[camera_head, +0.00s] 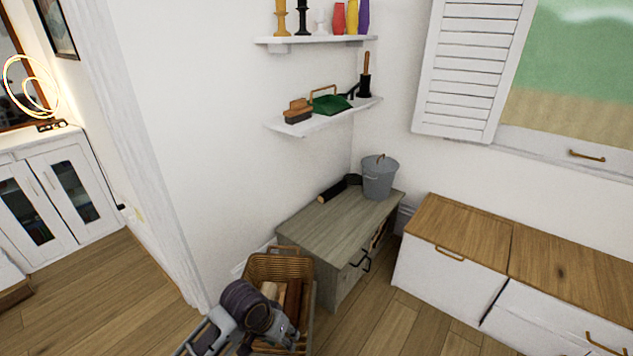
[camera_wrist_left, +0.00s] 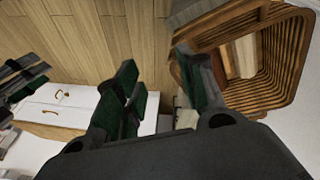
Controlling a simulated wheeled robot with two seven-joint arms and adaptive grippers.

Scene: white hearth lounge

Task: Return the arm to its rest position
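My left arm comes in at the bottom of the head view, and its gripper (camera_head: 290,338) is low in front of the wicker basket, partly covering it. In the left wrist view the two dark, green-padded fingers (camera_wrist_left: 155,90) stand apart with only floor and background between them, so it is open and empty. At the left edge of the left wrist view a dark part, which looks like my right gripper (camera_wrist_left: 22,82), is partly cut off; its opening is unclear. The right arm does not show in the head view.
The wicker basket (camera_head: 262,267) with logs (camera_head: 292,298) stands close to my left gripper. A grey-wood cabinet (camera_head: 335,225) bears a grey bucket (camera_head: 379,180). A low white bench with wooden lids (camera_head: 460,228) is at right. Wall shelves (camera_head: 325,122) hang above. Floor (camera_head: 390,325) is clear between.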

